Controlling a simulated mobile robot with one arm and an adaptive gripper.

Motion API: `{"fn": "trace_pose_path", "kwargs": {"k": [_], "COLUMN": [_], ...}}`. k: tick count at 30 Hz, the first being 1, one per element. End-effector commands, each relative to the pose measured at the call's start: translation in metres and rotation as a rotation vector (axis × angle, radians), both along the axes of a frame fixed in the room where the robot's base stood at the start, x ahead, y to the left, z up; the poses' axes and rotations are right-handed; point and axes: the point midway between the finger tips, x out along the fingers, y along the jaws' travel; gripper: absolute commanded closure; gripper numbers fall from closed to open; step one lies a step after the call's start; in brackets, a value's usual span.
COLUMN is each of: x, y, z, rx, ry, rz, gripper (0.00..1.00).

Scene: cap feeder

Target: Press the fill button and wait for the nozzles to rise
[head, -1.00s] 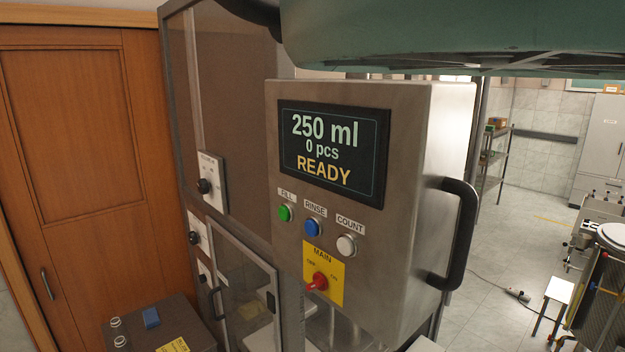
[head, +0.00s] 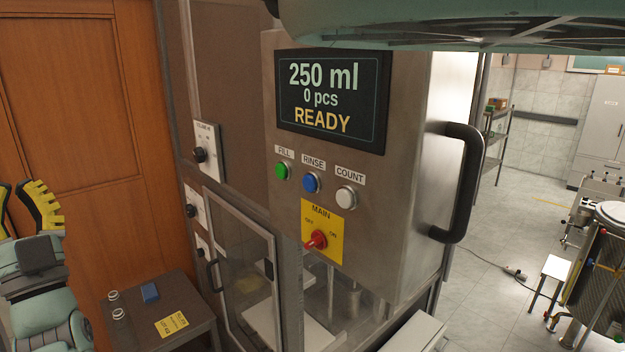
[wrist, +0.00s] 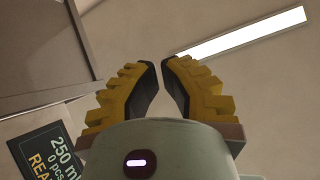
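The control box (head: 395,200) stands in the middle of the head view. Its screen (head: 332,102) reads "250 ml, 0 pcs, READY". Below it, the green button labelled FILL (head: 282,171) is the leftmost of three, beside the blue RINSE (head: 311,182) and white COUNT (head: 346,196) buttons. My gripper (head: 18,190) is at the far left of the head view, well apart from the buttons. In the wrist view its yellow ribbed fingers (wrist: 161,62) have a narrow gap at the tips, with nothing between them. I cannot make out the nozzles clearly.
A red MAIN switch (head: 316,240) sits on a yellow plate under the buttons. A black handle (head: 459,184) sticks out on the box's right side. A clear framed door (head: 240,275) is lower left. A small dark table (head: 185,298) stands before the wooden door (head: 80,100).

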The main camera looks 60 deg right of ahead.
Motion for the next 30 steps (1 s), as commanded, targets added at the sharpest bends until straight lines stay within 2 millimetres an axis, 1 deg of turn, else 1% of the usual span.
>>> {"fn": "trace_pose_path", "kwargs": {"k": [1,5,8,13,18,21,24,27,30], "x": [0.003,0.011,0.012,0.001,-0.025,-0.042,-0.058,-0.069,-0.076], "y": [-0.017,-0.055,-0.086,-0.139,-0.187,-0.209,-0.225,-0.236,-0.241], "z": [-0.003,-0.004,-0.009,-0.016,-0.028,-0.034,-0.04,-0.046,-0.049], "rx": [0.028,0.125,0.213,0.385,0.577,0.684,0.772,0.837,0.876], "ry": [0.027,0.106,0.16,0.218,0.237,0.231,0.218,0.207,0.203], "rz": [-0.022,-0.054,-0.088,-0.151,-0.221,-0.255,-0.282,-0.301,-0.31], "gripper": [1.0,1.0,1.0,1.0,1.0,1.0,1.0,1.0,1.0]}}
